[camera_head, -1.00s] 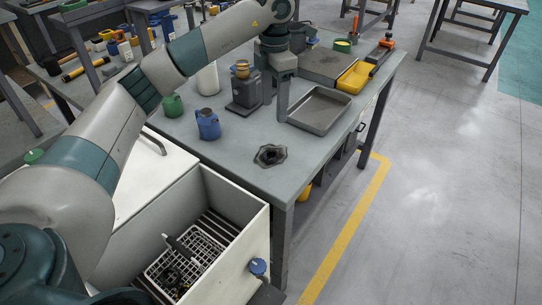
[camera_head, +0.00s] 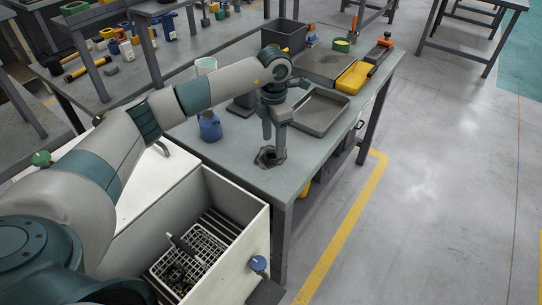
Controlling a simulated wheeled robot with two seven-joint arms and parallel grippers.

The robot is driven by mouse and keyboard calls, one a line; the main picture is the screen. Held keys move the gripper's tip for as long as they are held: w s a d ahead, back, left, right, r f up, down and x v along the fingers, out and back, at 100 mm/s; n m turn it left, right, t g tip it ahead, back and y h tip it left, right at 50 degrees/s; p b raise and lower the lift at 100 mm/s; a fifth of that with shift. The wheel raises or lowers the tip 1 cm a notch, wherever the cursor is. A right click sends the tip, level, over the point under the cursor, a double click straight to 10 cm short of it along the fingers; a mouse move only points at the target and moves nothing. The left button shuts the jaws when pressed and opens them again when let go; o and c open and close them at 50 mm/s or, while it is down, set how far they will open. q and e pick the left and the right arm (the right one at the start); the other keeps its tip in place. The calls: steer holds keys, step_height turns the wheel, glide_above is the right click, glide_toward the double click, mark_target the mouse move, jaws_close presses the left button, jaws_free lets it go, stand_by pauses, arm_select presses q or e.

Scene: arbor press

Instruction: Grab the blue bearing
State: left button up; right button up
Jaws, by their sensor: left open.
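A blue rounded piece (camera_head: 209,127), apparently the blue bearing, stands upright on the grey workbench (camera_head: 228,166), left of my left gripper. It is partly overlapped by my left forearm. My left gripper (camera_head: 273,145) points down with its fingers apart and nothing seen between them. It is over or at a dark, flat, angular fixture (camera_head: 268,158) near the bench's front corner; I cannot tell whether it touches it. My right gripper is not in view.
A grey metal tray (camera_head: 319,111) and a yellow bin (camera_head: 354,77) lie on the bench's right side. A dark open box (camera_head: 284,36) stands behind. An open white drawer (camera_head: 243,243) with a white basket (camera_head: 205,243) is in front.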

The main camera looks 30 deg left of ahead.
mark_target(271, 160)
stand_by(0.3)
arm_select(q)
steer(key=shift+a+f+p, duration=0.15)
steer(key=shift+f+p, duration=0.35)
steer(key=shift+p, duration=0.05)
step_height(271, 160, down, 3)
steer(key=shift+s+a+p, duration=0.15)
steer(key=shift+p, duration=0.7)
steer(key=shift+f, duration=0.6)
steer(key=c, duration=1.2)
